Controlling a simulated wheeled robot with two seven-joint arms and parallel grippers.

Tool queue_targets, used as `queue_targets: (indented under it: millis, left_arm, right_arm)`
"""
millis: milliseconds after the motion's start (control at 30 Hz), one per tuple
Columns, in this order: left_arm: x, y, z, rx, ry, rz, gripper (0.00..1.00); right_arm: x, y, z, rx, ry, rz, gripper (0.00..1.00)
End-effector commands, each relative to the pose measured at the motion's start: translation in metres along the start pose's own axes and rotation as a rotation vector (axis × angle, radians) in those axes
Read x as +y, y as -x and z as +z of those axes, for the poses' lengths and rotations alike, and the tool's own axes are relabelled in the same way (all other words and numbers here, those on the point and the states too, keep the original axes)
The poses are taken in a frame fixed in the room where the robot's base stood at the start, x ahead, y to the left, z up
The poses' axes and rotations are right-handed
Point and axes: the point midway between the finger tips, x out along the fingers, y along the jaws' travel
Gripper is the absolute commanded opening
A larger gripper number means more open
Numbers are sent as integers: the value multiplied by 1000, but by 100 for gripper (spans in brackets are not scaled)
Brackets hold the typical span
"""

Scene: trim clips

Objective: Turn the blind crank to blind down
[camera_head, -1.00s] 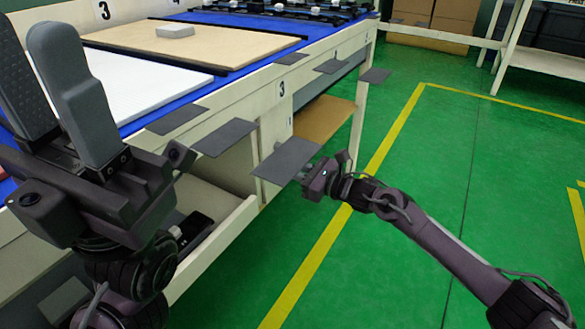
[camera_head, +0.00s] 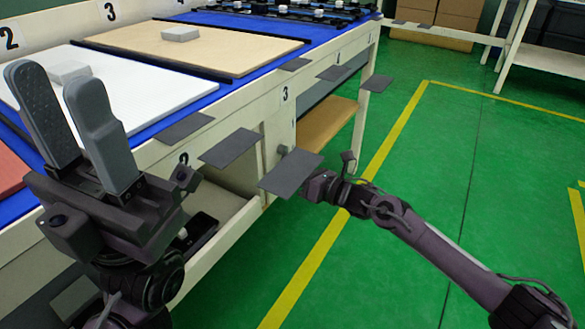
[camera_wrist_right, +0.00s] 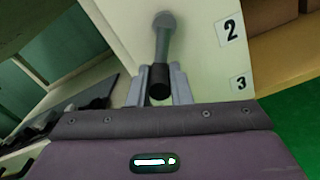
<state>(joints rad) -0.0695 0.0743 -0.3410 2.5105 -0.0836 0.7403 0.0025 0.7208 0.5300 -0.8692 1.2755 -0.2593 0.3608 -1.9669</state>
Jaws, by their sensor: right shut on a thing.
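The blind crank shows in the right wrist view as a grey arm (camera_wrist_right: 163,48) with a black handle (camera_wrist_right: 160,82), fixed to a white panel. My right gripper (camera_wrist_right: 158,78) is shut on the handle, with a grey finger on each side. In the head view a small grey end of the crank (camera_head: 283,150) shows beside the table leg; a dark grey plate hides much of the right gripper (camera_head: 308,184). My left gripper (camera_head: 52,78) is open and empty, fingers up, beside the table. No blind can be made out.
Several dark grey plates (camera_head: 230,148) stick out along the front of the long table (camera_head: 230,105). A white board (camera_head: 130,90) and a beige board (camera_head: 185,47) lie on its blue top. Open green floor (camera_head: 440,170) with yellow lines lies to the right.

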Motion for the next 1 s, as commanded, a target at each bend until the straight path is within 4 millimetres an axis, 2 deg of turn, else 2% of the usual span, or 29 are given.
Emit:
queue_targets:
  millis: [300,767,800,933,1000]
  left_arm:
    - [-2,6,2,-28,5,-17,36]
    - [-2,9,4,-40,5,-19,36]
    - [-2,9,4,-39,5,-19,36]
    - [-2,8,4,-39,5,-19,36]
    - [-2,8,4,-38,4,-18,36]
  right_arm:
    - [6,0,2,0,-114,1,0]
    - [6,0,2,0,-131,0,0]
    - [6,0,2,0,-131,0,19]
    - [6,0,2,0,-130,0,36]
    - [6,0,2,0,-130,0,40]
